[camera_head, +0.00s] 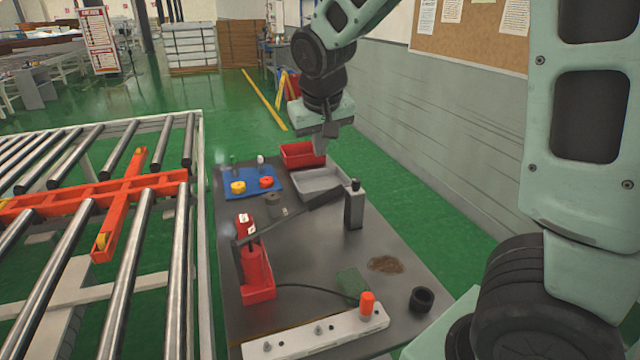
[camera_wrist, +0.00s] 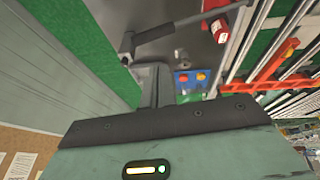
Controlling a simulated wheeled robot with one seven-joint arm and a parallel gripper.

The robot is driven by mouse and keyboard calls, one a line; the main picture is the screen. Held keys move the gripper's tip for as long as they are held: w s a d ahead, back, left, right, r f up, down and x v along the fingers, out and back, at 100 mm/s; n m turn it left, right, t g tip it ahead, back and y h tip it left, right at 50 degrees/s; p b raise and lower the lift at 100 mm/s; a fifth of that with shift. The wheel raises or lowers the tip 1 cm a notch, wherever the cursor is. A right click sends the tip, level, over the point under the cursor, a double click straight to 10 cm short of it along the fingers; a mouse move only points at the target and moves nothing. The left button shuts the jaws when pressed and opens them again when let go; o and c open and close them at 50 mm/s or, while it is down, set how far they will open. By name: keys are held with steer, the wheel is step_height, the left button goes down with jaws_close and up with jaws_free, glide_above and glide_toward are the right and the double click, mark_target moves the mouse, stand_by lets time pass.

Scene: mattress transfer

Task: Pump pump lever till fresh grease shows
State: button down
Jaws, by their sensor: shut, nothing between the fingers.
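The grease pump (camera_head: 256,264) is a red cylinder in a red base on the dark bench. A black hose runs from the pump to an orange-capped fitting (camera_head: 367,303) on a white block.
A grey tray (camera_head: 307,192) and red bin (camera_head: 301,153) stand at the bench's far end. A blue mat (camera_head: 250,190) holds yellow and red caps. A brown smear (camera_head: 385,264) and black cup (camera_head: 421,299) are at the right. A roller conveyor (camera_head: 120,215) borders the left.

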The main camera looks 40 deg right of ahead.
mark_target(323, 195)
steer(key=p+x, duration=0.1)
steer(key=x, duration=0.3)
steer(key=p+x, duration=0.1)
steer(key=x, duration=0.4)
steer(key=s+p+x, duration=0.1)
steer(key=p+x, duration=0.1)
steer(key=x, duration=0.2)
steer(key=shift+d+f, duration=0.4)
steer(key=shift+f, duration=0.15)
steer(key=shift+w, duration=0.1)
